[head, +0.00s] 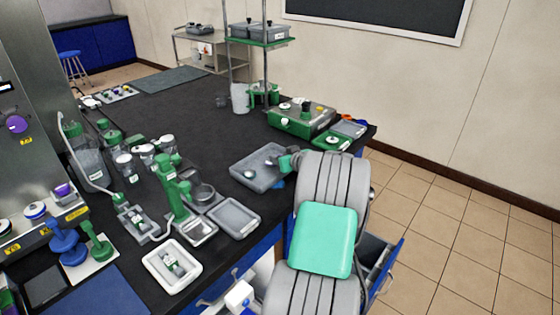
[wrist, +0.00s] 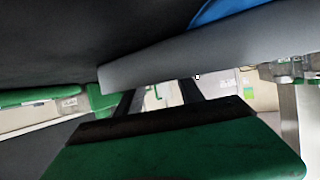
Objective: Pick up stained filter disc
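A small pale round piece (head: 248,173) lies in the shallow grey tray (head: 244,182) on the black bench. It may be the filter disc, but it is too small for me to tell whether it is stained. My gripper (head: 284,161) is at the right side of this tray, low over it, partly hidden by my arm. In the wrist view, my gripper's two dark fingers (wrist: 160,95) stand apart with nothing visible between them. A grey slab-like edge (wrist: 190,60), perhaps the tray, crosses close above them in that picture. No disc can be made out in the wrist view.
Left of the tray stand a green clamp stand (head: 174,190), a grey tray (head: 233,218) and a white tray (head: 172,265). A green box device (head: 302,120) stands behind. An open blue drawer (head: 385,265) juts out at right. The far bench top (head: 180,110) is largely clear.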

